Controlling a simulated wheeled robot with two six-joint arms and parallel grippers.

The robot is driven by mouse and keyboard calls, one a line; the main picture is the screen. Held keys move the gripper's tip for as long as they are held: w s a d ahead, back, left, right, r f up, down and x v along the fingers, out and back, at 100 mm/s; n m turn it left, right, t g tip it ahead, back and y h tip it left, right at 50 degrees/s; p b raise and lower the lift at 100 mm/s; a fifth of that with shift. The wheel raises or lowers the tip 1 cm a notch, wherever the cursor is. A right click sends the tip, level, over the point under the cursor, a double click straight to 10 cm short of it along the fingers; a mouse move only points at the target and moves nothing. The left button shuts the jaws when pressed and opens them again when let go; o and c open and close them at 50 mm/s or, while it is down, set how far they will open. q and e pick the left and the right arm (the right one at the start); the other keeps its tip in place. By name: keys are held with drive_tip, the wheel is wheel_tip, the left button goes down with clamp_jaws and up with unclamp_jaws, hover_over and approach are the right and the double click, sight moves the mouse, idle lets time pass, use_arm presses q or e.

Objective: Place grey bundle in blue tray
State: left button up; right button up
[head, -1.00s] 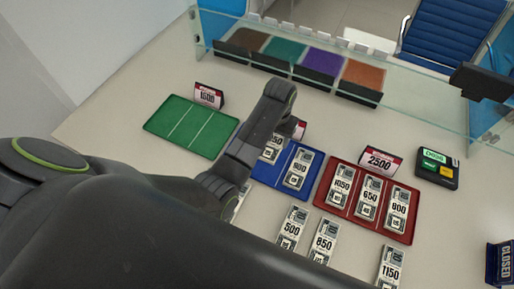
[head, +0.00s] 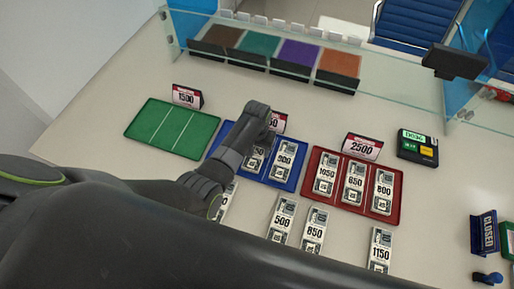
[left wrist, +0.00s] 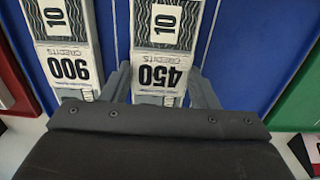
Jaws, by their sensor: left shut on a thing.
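The blue tray (head: 281,183) lies mid-counter in the head view, and its blue floor (left wrist: 245,50) fills much of the left wrist view. A grey bundle marked 450 (left wrist: 162,72) is in the tray, between the fingers of my left gripper (left wrist: 161,82), which is shut on it. A grey bundle marked 900 (left wrist: 67,60) lies beside it, just apart; it also shows in the head view (head: 287,157). In the head view my left arm covers the tray's left part and hides the fingertips. My right gripper is not in view.
An empty green tray (head: 172,128) is left of the blue one; a red tray (head: 341,196) with three bundles is right. Loose bundles marked 500 (head: 282,218), 850 (head: 313,232) and 1150 (head: 381,250) lie in front. A glass screen (head: 300,35) stands behind.

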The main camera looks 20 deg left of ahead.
sight(257, 152)
use_arm(q)
drive_tip(key=shift+f, duration=0.1)
drive_tip(key=o, duration=1.1)
drive_tip(key=shift+r, duration=0.65)
wheel_tip(257, 152, up, 11)
drive_tip(key=shift+s+f, duration=0.1)
